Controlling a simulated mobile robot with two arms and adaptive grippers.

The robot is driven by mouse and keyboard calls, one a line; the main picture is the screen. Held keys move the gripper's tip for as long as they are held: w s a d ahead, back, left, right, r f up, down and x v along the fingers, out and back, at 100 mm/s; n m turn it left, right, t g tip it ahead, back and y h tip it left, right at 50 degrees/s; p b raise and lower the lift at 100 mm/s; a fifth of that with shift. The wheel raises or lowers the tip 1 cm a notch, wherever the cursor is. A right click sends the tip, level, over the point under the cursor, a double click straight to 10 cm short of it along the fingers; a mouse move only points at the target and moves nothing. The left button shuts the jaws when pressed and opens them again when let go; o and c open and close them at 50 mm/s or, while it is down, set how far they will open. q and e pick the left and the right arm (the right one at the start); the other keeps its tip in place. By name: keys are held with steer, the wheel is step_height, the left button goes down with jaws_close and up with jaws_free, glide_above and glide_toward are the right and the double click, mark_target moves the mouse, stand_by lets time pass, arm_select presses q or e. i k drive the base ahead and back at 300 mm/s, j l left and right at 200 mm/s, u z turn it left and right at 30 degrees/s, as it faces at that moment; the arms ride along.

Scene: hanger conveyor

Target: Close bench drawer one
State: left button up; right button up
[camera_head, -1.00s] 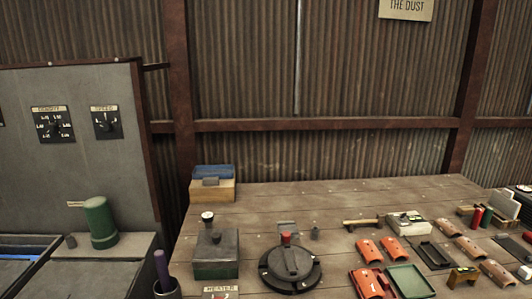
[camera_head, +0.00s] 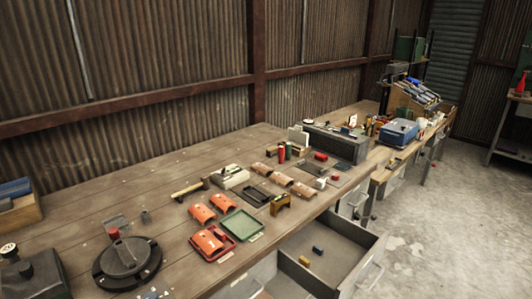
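A grey metal bench drawer (camera_head: 338,243) stands open below the front edge of the wooden workbench (camera_head: 120,190), at the lower right of the head view. A small yellow piece (camera_head: 304,261) and a small blue piece (camera_head: 318,250) lie inside it. Its front panel, with a handle (camera_head: 372,272), faces the floor on the right. The bottom of the picture cuts off its near corner. I cannot read a number on it. Neither of my grippers is in view.
The bench top holds orange curved parts (camera_head: 202,214), a green tray (camera_head: 241,225), a hammer (camera_head: 190,190) and a round dark fixture (camera_head: 127,262). A blue box (camera_head: 399,132) stands farther along the bench. Concrete floor (camera_head: 440,225) to the right of the drawer is clear.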

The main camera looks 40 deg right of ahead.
mark_target(351, 252)
steer(key=z, duration=2.05)
